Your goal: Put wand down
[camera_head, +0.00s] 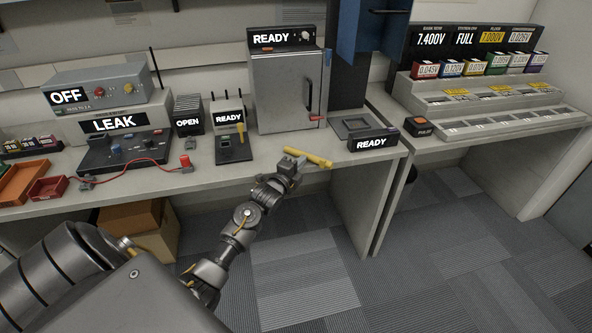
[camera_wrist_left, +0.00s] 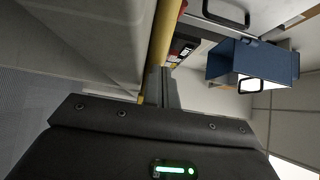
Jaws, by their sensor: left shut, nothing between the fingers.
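The yellow wand (camera_head: 308,157) shows near the front edge of the grey bench (camera_head: 219,174), below the grey cabinet; I cannot tell if it rests on the bench top. My left gripper (camera_head: 291,161) is at the wand's left end, shut with nothing held between its fingers. In the left wrist view the yellow wand (camera_wrist_left: 163,40) runs up from behind the dark fingers (camera_wrist_left: 160,86). The fingers hide part of it, and whether they touch it is unclear. My right gripper is not in view.
A tester (camera_head: 234,147) marked READY stands left of the wand. A grey pad (camera_head: 354,127) and a READY sign (camera_head: 373,140) lie to its right. The grey cabinet (camera_head: 283,90) stands behind. A red lead (camera_head: 130,169) crosses the bench at left.

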